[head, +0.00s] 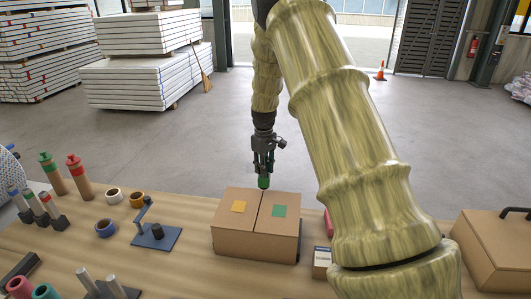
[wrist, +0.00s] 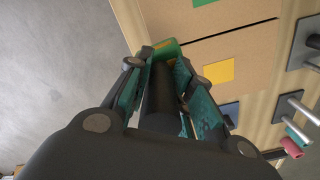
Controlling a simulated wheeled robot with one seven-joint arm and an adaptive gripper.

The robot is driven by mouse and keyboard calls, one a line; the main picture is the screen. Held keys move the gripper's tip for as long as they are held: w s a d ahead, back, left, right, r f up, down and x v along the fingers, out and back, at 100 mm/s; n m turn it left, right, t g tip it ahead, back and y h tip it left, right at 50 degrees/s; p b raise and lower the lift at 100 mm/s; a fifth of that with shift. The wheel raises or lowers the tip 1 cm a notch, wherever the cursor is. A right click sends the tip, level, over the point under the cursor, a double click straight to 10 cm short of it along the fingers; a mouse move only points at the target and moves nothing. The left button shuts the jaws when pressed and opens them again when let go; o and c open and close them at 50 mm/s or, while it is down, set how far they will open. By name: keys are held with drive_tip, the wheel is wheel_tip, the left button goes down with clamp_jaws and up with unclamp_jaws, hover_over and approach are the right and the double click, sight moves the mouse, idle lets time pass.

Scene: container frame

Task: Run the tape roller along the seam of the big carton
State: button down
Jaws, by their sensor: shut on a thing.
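The big carton (head: 255,243) stands closed on the table, with a dark seam (head: 260,212) running from its far edge to its near edge. A yellow patch and a green patch lie either side of the seam. My gripper (head: 263,163) points down at the carton's far edge, shut on the dark handle of the tape roller (wrist: 160,95). The roller's green head (head: 264,182) is at the far end of the seam; it also shows in the wrist view (wrist: 166,48). I cannot tell whether it touches the carton.
Left of the carton are a blue stand (head: 157,237), tape rolls (head: 137,199) and capped tubes (head: 80,175). A small box (head: 322,262) is close on its right. A larger brown case (head: 495,250) stands at far right.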

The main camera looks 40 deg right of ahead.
drive_tip(key=shift+w+a+r+p, duration=0.15)
drive_tip(key=shift+r+p, duration=0.1)
drive_tip(key=shift+r, duration=0.3)
drive_tip(key=shift+w+a+r+p, duration=0.15)
drive_tip(key=shift+r+p, duration=0.1)
drive_tip(key=shift+r, duration=0.3)
drive_tip(key=shift+s+d+r+p, duration=0.2)
drive_tip(key=shift+r+p, duration=0.15)
drive_tip(key=shift+r, duration=0.15)
drive_tip(key=shift+r+p, duration=0.45)
drive_tip(key=shift+r, duration=0.6)
